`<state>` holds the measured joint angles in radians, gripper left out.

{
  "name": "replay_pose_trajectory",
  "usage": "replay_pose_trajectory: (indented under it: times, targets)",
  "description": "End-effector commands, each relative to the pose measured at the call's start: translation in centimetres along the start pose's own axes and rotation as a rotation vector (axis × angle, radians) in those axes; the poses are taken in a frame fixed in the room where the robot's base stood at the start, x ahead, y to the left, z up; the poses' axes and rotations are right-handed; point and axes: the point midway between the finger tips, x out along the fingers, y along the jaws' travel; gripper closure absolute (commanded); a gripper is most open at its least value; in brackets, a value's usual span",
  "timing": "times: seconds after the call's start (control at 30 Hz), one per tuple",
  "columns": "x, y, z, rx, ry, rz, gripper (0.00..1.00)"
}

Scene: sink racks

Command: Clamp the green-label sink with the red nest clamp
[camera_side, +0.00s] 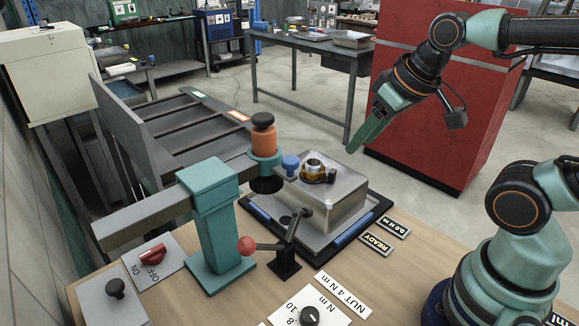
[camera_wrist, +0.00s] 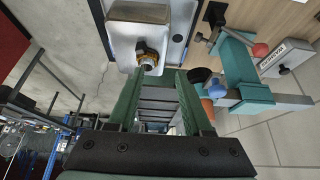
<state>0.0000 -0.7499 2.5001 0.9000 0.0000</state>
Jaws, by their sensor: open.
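A stainless sink (camera_side: 335,208) lies bottom up on a dark-edged tray, with a brass-and-steel drain fitting (camera_side: 314,171) on top. It also shows in the wrist view (camera_wrist: 122,42). I see no green label on the sink itself. The clamp with the red ball knob (camera_side: 246,246) stands on a black base at the tray's front edge. Its knob is low on the left and its arm rises toward the sink's near corner; I cannot tell if it touches. In the wrist view the knob (camera_wrist: 260,49) is at upper right. My gripper (camera_side: 354,147) is open and empty, above and behind the sink.
A teal post (camera_side: 213,230) carries a grey beam with an orange-topped tool (camera_side: 263,138) beside the sink. A slatted rack (camera_side: 180,125) with green and orange labels stands behind. A red ON/OFF switch (camera_side: 152,255), torque dial (camera_side: 310,315) and READY plate (camera_side: 376,244) sit on the bench.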

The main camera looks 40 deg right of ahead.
Motion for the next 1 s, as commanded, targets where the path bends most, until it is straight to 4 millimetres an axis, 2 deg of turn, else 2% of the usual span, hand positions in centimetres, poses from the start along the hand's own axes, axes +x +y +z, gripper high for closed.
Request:
replay_pose_trajectory:
  times: [0.03, 0.1, 0.27, 0.37, 0.6, 0.8, 0.9, 1.0]
  targets:
    - [0.0, 0.0, 0.0, 0.0, 0.0, 0.0, 0.5]
    - [0.0, -0.1, 0.0, -0.004, -0.001, -0.001, 0.29]
    - [0.0, -1.7, -0.9, -0.109, -0.039, -0.027, 0.29]
    - [0.2, -4.1, -2.1, -0.261, -0.09, -0.064, 0.29]
    - [1.1, -12.0, -4.2, -0.714, -0.217, -0.175, 0.29]
    - [2.2, -18.3, -4.2, -1.035, -0.298, -0.255, 0.29]
    - [2.6, -20.7, -3.8, -1.157, -0.327, -0.287, 0.29]
    - [2.9, -22.4, -3.4, -1.24, -0.346, -0.308, 0.29]
